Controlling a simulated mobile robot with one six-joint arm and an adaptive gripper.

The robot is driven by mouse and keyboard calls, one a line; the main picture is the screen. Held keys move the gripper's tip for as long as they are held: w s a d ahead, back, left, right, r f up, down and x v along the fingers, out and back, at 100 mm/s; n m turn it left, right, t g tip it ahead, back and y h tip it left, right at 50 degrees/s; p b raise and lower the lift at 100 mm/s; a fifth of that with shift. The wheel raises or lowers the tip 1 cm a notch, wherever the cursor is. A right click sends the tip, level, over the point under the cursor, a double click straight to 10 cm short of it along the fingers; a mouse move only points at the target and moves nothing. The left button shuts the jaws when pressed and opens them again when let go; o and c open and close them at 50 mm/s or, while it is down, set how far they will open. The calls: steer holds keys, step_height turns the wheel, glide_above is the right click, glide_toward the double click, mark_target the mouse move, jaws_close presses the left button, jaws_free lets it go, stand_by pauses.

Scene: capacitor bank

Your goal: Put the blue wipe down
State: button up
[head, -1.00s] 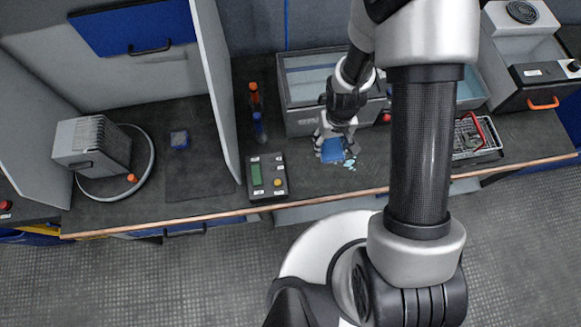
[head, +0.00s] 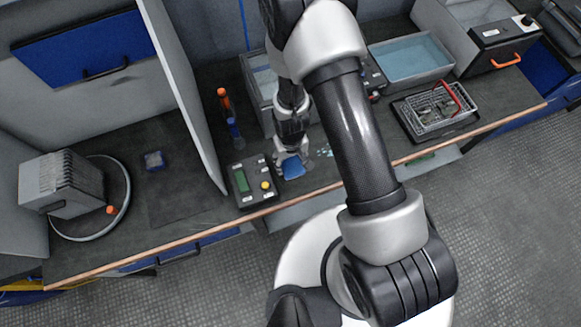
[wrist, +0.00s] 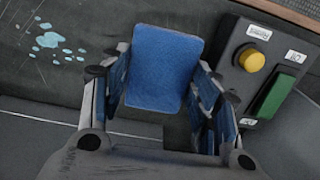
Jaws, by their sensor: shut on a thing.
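My gripper (wrist: 160,100) is shut on the blue wipe (wrist: 166,68), which sits between its fingers in the wrist view. In the head view the blue wipe (head: 293,169) is at the fingertips of my gripper (head: 289,160), low over the dark bench, just right of the control box. I cannot tell whether the wipe touches the bench. Pale blue liquid spots (wrist: 52,42) lie on the bench, left of the wipe in the wrist view.
The dark mat (head: 185,195) is clear.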

mark_target(290, 167)
steer(key=shift+f+b, duration=1.6)
steer(key=shift+f, duration=0.85)
steer(key=shift+f, duration=0.15)
steer(key=o, duration=0.9)
steer(key=shift+o, duration=0.2)
